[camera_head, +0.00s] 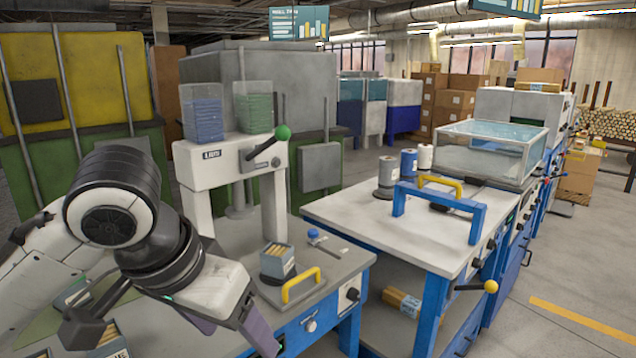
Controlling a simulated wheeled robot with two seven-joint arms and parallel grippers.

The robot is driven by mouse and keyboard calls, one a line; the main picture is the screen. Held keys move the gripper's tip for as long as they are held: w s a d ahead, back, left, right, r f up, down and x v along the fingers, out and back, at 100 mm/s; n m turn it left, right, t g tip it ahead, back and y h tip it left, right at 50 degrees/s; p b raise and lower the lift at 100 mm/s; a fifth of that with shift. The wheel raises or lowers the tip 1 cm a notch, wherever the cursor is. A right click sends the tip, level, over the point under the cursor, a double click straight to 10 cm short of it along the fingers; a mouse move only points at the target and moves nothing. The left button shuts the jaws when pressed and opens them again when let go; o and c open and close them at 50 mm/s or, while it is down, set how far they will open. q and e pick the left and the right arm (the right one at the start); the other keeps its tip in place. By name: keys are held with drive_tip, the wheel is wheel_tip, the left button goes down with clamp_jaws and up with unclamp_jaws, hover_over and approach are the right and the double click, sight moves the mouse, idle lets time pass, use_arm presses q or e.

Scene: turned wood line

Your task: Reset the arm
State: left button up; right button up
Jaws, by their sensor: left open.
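My left arm comes in from the left, and its gripper (232,330) points down over the front of the near workbench (340,262). The gripper is open, with its fingers spread. Nothing shows between the fingers, though the lower picture edge is close to them. A small box of wooden sticks (277,263) stands upright on the plate of the white press, to the right of my gripper and apart from it. My right gripper is not in view.
The white press (225,165) with a green-knobbed lever stands behind my gripper. A yellow handle (301,286) rises from its plate. Another box of sticks (110,342) is at lower left. A second bench (345,212) carries spools and a clear-covered case. Floor at right is clear.

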use_arm(q)
drive_tip(key=w+d+f+n+t+h, duration=0.1)
drive_tip(key=w+d+f+h, duration=0.25)
drive_tip(key=f, duration=0.65)
drive_tip(key=w+d+f+n+t+h, duration=0.15)
drive_tip(key=d+f, duration=0.25)
drive_tip(key=f, duration=0.6)
drive_tip(key=s+a+f+y, duration=0.1)
drive_tip(key=s+a+f, duration=0.3)
drive_tip(key=f, duration=0.3)
drive_tip(key=s+a+f+t+y, duration=0.1)
drive_tip(key=s+a+f+y, duration=0.1)
drive_tip(key=s+a+f, duration=0.2)
drive_tip(key=s+a+f+t+y, duration=0.1)
drive_tip(key=s+a+f, duration=0.4)
drive_tip(key=s+f, duration=0.4)
wheel_tip(320, 180, down, 2)
drive_tip(key=shift+s+f+y, duration=0.1)
drive_tip(key=shift+s+y, duration=0.15)
drive_tip(key=shift+y, duration=0.05)
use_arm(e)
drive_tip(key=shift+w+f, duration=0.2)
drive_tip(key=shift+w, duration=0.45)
